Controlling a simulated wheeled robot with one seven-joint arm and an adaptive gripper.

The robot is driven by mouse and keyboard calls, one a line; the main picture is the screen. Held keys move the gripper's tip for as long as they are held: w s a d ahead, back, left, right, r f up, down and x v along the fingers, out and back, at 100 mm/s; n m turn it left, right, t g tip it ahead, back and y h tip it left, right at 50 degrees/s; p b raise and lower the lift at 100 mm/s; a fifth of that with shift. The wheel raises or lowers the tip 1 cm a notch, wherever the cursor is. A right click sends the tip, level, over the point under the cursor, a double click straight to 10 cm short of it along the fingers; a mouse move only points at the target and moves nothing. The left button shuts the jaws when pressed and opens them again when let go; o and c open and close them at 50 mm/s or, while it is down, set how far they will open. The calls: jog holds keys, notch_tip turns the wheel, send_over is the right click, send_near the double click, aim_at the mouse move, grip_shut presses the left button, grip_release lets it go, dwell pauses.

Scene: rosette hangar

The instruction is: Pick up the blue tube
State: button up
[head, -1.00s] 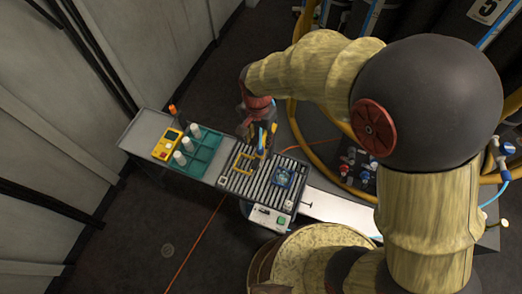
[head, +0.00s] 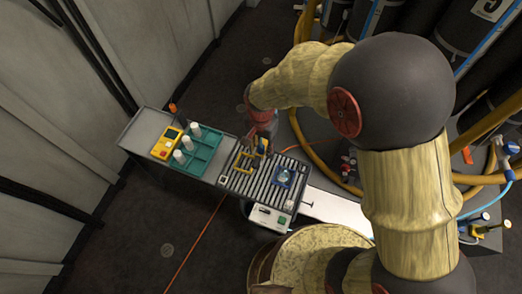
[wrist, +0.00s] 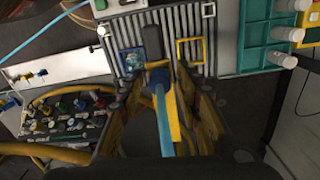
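The blue tube (wrist: 163,112) runs lengthwise between the fingers of my gripper (wrist: 160,88) in the wrist view, with a darker end towards the bench. A yellow strip lies along its right side. The fingers stand apart, with a visible gap between the left finger and the tube. I cannot tell whether the right finger touches it. In the head view my gripper (head: 261,146) is over the far side of the slatted bench top (head: 240,184), and the tube is mostly hidden there.
On the slatted top lie a yellow square frame (head: 243,164) and a blue square item (head: 283,178). A teal rack (head: 203,156) with white cylinders and a yellow device (head: 167,144) stand to the left. A panel of coloured valves (wrist: 65,117) shows in the wrist view.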

jog(key=c, duration=0.6)
jog(key=shift+c, duration=0.7)
jog(key=shift+r, duration=0.1)
notch_tip(320, 180, up, 31)
jog(key=p, duration=1.2)
jog(key=shift+f, duration=0.2)
dwell(0.6)
jog(key=shift+f, duration=0.1)
